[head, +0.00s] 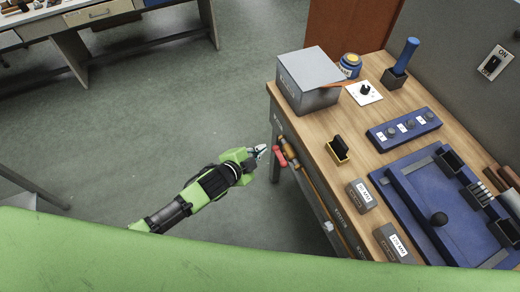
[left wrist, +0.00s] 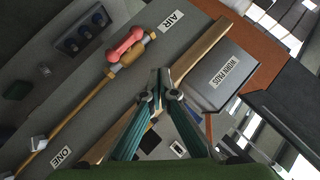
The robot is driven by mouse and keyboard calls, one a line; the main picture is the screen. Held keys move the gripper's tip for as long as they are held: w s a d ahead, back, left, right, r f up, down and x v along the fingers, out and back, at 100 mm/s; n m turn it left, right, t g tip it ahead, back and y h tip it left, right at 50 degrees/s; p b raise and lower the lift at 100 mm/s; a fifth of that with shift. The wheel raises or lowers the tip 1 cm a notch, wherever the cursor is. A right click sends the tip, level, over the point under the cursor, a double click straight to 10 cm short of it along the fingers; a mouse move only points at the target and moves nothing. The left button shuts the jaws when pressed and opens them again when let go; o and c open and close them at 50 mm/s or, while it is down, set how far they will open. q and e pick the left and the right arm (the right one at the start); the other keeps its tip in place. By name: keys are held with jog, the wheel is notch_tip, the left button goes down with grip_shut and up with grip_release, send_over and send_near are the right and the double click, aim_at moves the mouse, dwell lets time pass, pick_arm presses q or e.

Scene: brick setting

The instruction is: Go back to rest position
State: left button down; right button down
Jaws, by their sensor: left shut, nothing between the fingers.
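My left gripper (head: 261,151) is at the end of the green and black left arm, out over the floor beside the workbench's front edge. In the left wrist view its two fingers (left wrist: 160,76) are together with nothing between them. In that view they point toward the edge of the wooden bench top (left wrist: 205,48). A red-pink handle (head: 279,157) on the bench front is close to the gripper in the head view; it also shows in the left wrist view (left wrist: 126,45). My right gripper is in neither view.
The workbench (head: 318,135) carries a grey box (head: 310,80), a blue button panel (head: 404,130), a blue tray (head: 411,204) and grey blocks (head: 361,195). A wooden rod (head: 318,187) runs along its front. Open floor (head: 150,110) lies left of the bench.

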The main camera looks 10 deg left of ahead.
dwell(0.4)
pick_arm(q)
jog(key=s+a+f+n+g+y+b, duration=0.15)
jog(key=s+a+f, duration=0.35)
jog(key=f, duration=0.5)
jog(key=s+a+f+n+g+y+b, duration=0.1)
jog(key=s+a+f+n+g, duration=0.2)
jog(key=s+f, duration=0.45)
jog(key=s+a+f+n+y+b, duration=0.1)
jog(key=s+a+f+n+y, duration=0.25)
jog(key=f, duration=0.75)
jog(key=s+a+f+n+g+b, duration=0.1)
jog(key=s+f, duration=0.3)
jog(key=s, duration=0.6)
jog(key=s+a+f+n+g+b, duration=0.1)
jog(key=s+f, duration=0.4)
jog(key=s, duration=0.5)
jog(key=s+a+f+n+g+b, duration=0.1)
jog(key=s+a+f+n+g, duration=0.2)
jog(key=s, duration=0.7)
notch_tip(320, 180, down, 2)
jog(key=shift+s+a+f+h, duration=0.1)
jog(key=shift+s+a+h, duration=0.2)
jog(key=shift+s+h, duration=0.1)
jog(key=shift+w, duration=0.15)
